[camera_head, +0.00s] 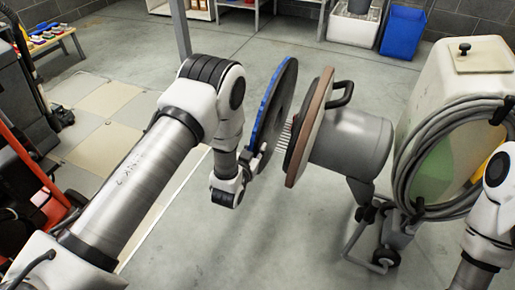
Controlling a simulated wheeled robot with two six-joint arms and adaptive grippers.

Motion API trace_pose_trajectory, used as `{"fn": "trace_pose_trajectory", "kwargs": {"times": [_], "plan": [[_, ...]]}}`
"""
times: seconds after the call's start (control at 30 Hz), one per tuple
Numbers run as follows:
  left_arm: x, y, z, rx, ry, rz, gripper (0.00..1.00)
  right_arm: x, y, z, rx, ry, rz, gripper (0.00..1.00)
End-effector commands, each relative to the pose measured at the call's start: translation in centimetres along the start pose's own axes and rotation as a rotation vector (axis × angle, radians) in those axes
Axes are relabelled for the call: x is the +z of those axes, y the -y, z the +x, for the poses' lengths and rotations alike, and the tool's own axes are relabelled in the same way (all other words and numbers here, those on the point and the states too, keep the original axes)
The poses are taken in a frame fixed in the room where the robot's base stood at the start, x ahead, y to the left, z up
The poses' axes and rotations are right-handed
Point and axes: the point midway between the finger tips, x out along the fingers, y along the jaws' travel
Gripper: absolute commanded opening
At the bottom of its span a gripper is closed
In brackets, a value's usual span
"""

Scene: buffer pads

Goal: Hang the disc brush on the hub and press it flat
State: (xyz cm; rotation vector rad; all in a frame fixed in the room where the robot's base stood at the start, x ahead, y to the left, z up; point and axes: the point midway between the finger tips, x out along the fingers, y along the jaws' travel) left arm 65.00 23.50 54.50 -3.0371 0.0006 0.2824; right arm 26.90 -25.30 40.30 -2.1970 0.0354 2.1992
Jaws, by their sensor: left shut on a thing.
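The disc brush (265,108) is a dark upright disc with a blue rim, seen nearly edge-on in the middle of the head view. My left gripper (251,161) is shut on its lower edge. The hub (283,136) shows as a small dark part at the centre of a brown-rimmed disc (318,122) on a grey machine (352,138). Pale bristles show between the brush and the hub side. A gap is visible between the two discs at top and bottom. My right arm shows at the right edge; its gripper is out of the frame.
A cream tank (463,90) with a coiled grey hose (404,172) stands right of the machine, on a wheeled base. A blue bin (403,31) and a white crate (352,28) stand at the back. An orange frame (30,165) is at left. The middle floor is clear.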

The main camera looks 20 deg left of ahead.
Motion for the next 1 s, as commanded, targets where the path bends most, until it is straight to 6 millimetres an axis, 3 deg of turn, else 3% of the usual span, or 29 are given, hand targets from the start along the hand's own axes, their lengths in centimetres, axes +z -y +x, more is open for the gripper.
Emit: {"fn": "trace_pose_trajectory", "kwargs": {"times": [0.53,1.0], "plan": [[-0.2,0.1,0.0,0.000,-0.005,0.000,0.00,0.0,0.0,-0.3,0.000,0.000,0.000,0.40],[-0.3,-1.1,0.0,-0.001,-0.005,-0.001,0.00,0.0,0.0,-0.5,0.000,0.000,0.000,0.40]]}}
